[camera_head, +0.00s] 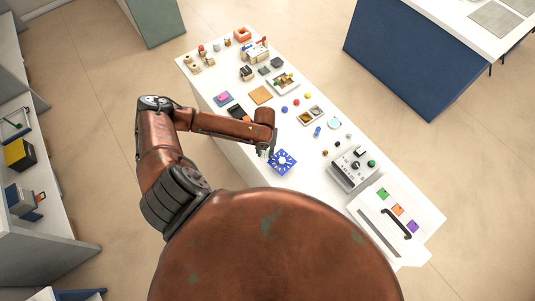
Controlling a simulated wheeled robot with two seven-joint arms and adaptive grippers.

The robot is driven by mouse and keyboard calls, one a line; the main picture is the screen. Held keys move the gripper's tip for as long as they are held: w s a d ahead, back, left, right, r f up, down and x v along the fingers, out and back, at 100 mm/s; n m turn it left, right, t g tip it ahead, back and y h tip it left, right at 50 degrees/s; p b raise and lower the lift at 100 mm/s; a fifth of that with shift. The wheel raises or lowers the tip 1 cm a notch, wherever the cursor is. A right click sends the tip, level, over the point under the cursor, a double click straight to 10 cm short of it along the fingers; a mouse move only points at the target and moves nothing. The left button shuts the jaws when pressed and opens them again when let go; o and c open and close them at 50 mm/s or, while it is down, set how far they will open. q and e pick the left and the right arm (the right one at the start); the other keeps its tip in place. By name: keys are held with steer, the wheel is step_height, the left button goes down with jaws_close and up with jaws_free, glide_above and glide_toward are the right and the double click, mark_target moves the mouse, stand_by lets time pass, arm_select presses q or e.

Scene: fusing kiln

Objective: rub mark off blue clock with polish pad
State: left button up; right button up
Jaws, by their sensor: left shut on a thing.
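The blue clock (284,164) lies flat on the long white table, a blue square with a pale ring of marks on its face. My left gripper (268,152) points down at the clock's upper left edge. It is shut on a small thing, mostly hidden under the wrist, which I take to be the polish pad. I cannot tell whether it touches the clock. The mark to rub off cannot be made out at this size. My right gripper is out of view.
A grey control box (352,168) with knobs and a white panel with a black handle (396,224) stand right of the clock.

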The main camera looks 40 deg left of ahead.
mark_target(265, 153)
arm_select(q)
steer(key=shift+r, duration=0.1)
step_height(265, 153, up, 3)
steer(key=shift+f+p, duration=0.1)
steer(key=shift+p, duration=1)
steer(key=shift+r, duration=1.5)
steer(key=shift+r, duration=0.15)
steer(key=shift+r, duration=1.35)
